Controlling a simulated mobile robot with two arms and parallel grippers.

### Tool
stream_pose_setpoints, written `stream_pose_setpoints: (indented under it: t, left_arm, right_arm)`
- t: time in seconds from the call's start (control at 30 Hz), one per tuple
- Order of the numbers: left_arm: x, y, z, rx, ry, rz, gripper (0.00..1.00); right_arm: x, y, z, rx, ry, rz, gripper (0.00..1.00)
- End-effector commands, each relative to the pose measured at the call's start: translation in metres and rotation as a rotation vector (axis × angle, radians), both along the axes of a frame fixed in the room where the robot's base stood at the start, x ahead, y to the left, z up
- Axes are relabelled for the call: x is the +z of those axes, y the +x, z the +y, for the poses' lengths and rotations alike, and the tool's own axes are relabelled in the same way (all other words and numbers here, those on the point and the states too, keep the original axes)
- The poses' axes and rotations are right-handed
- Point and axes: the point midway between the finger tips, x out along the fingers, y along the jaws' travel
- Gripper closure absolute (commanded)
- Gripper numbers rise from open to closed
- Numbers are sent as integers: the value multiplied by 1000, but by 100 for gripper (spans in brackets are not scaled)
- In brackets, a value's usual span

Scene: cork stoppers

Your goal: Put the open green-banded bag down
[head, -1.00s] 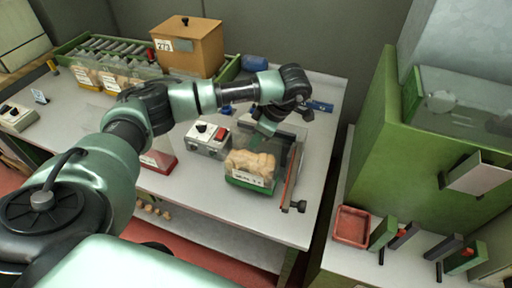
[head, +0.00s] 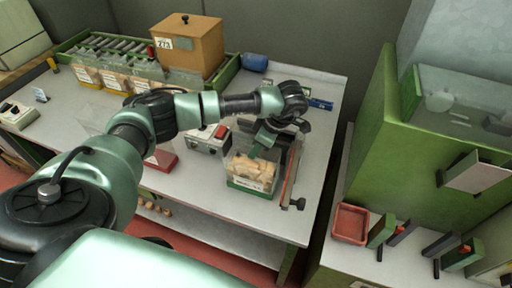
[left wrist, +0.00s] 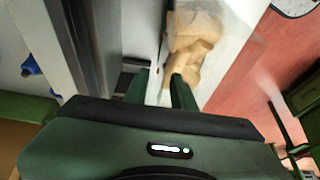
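The open green-banded bag (head: 240,184) stands upright on the grey-white bench, clear, with tan cork stoppers inside and a green band at its base. My left gripper (head: 264,145) is at the bag's upper back edge, pointing down. In the left wrist view the two fingertips (left wrist: 160,90) stand apart with a visible gap, at the edge of the bag; its tan stoppers (left wrist: 195,40) show just beyond the right finger. The thin clear wall is hard to make out there. The bag appears to rest on the bench. My right gripper is not in view.
A grey control box with a red switch (head: 208,139) stands left of the bag. A rail-like device (head: 292,175) stands close on its right. Several filled bags (head: 118,82) stand at the back left by a wooden box (head: 187,45). A red tray (head: 350,223) sits on the right counter.

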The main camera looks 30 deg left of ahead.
Motion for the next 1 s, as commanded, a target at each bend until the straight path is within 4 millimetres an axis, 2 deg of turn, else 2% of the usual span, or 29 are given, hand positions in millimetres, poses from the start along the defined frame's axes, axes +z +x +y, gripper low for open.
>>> stream_pose_setpoints:
  t: [0.13,0.27,0.53,0.7,0.83,1.0]
  left_arm:
    - [3,0,0,0,0,0,75]
    - [12,2,-5,-1,-2,-2,75]
    - [65,8,-27,-3,-1,-5,75]
    - [97,10,-38,-2,1,-4,75]
    - [108,11,-43,0,1,-3,75]
    - [113,11,-45,1,0,-1,75]
  right_arm:
    - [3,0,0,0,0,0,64]
    - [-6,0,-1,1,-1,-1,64]
    - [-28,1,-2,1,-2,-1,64]
    - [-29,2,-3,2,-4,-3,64]
    - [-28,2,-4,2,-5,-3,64]
    - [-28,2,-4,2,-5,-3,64]
